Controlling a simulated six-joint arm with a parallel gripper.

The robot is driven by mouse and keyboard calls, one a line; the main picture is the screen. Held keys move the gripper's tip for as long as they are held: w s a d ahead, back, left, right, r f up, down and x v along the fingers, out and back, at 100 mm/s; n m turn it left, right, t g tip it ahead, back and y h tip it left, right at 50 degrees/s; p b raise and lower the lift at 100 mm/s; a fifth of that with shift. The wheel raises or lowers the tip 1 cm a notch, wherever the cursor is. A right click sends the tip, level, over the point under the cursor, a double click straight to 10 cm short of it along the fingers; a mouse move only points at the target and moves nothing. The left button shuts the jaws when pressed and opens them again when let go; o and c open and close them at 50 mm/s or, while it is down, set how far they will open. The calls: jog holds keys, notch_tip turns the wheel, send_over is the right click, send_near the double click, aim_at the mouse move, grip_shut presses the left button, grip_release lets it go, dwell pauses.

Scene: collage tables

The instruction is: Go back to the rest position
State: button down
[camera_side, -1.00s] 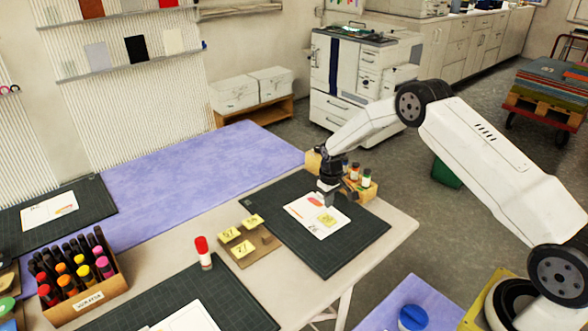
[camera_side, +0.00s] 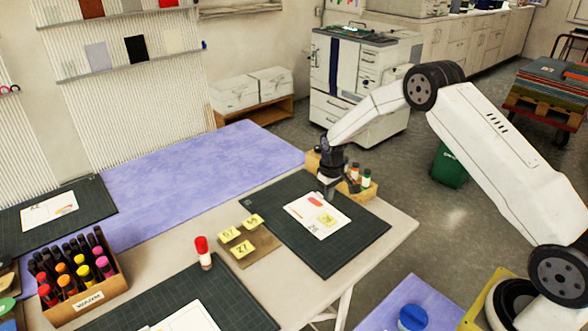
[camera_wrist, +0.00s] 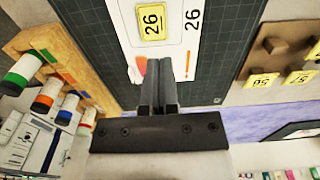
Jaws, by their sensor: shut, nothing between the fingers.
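My gripper (camera_side: 328,194) is shut and empty, just above the upper edge of the white sheet on the dark cutting mat. It also shows in the wrist view (camera_wrist: 158,92), with its two fingers together. The white sheet (camera_side: 306,224) lies on the mat (camera_side: 338,258). It carries an orange-red shape (camera_side: 316,201) and a yellow tile (camera_side: 327,220). In the wrist view the yellow tile (camera_wrist: 152,22) reads 26 and lies beside a printed 26. Part of the orange shape (camera_wrist: 152,68) is hidden behind the fingers.
A wooden holder with capped bottles (camera_side: 360,184) stands close behind and right of my gripper. A tile board (camera_side: 262,245) with several yellow number tiles lies left of the mat. A red-capped glue stick (camera_side: 204,252) and a marker box (camera_side: 75,275) stand farther left.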

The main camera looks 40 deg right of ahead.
jog(key=s+a+r+t, duration=0.1)
jog(key=s+a+r, duration=0.5)
jog(key=s+r, duration=0.4)
jog(key=s+a+r, duration=0.2)
jog(key=s, duration=0.5)
jog(key=s+a+r+t, duration=0.1)
jog(key=s+a+r, duration=0.1)
jog(key=s, duration=0.6)
jog(key=shift+s+a+r, duration=0.15)
jog(key=shift+a+r, duration=0.1)
jog(key=shift+a, duration=0.25)
